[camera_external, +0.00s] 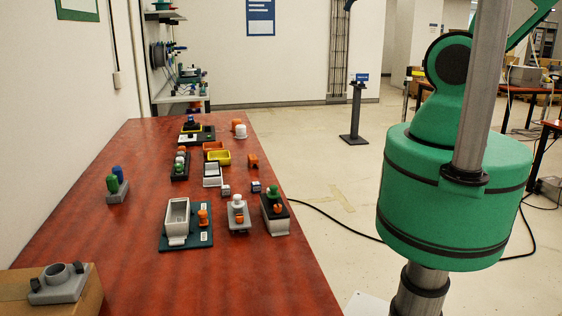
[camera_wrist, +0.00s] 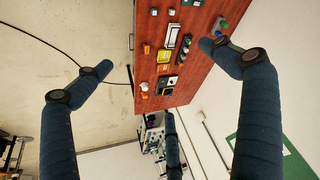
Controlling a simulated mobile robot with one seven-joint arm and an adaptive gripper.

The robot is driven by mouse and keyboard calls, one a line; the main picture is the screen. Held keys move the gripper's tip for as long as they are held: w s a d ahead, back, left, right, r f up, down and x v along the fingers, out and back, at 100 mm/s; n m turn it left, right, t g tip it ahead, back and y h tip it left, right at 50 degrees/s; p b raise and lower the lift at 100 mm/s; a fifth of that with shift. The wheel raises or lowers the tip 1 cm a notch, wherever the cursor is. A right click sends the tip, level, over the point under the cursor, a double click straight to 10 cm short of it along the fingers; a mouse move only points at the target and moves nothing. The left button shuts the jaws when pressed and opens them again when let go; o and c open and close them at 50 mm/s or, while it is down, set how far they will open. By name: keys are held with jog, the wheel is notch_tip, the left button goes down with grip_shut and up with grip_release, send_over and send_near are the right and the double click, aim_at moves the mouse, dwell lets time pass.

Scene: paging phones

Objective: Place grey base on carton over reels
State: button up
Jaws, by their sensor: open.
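A grey base (camera_external: 60,284) with a round ring and dark knobs sits on a brown carton (camera_external: 82,305) at the lower left of the external view. Dark and green reels (camera_external: 160,55) are on a shelf unit (camera_external: 183,105) beyond the far end of the red table; the shelf area also shows small in the wrist view (camera_wrist: 153,139). The grey base on the carton is not identifiable in the wrist view.
The red table (camera_external: 110,240) holds several small items, including a grey tray (camera_external: 177,220), a yellow bin (camera_external: 218,158) and a grey block with green and blue pegs (camera_external: 117,185). A black stand (camera_external: 354,115) and a cable are on the floor.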

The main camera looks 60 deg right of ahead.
jog(key=s+d, duration=0.1)
jog(key=s+f, duration=0.1)
jog(key=s, duration=0.1)
jog(key=shift+d+f+m, duration=0.1)
jog(key=shift+d+m, duration=0.3)
notch_tip(320, 180, down, 13)
jog(key=b, duration=1.3)
dwell(0.6)
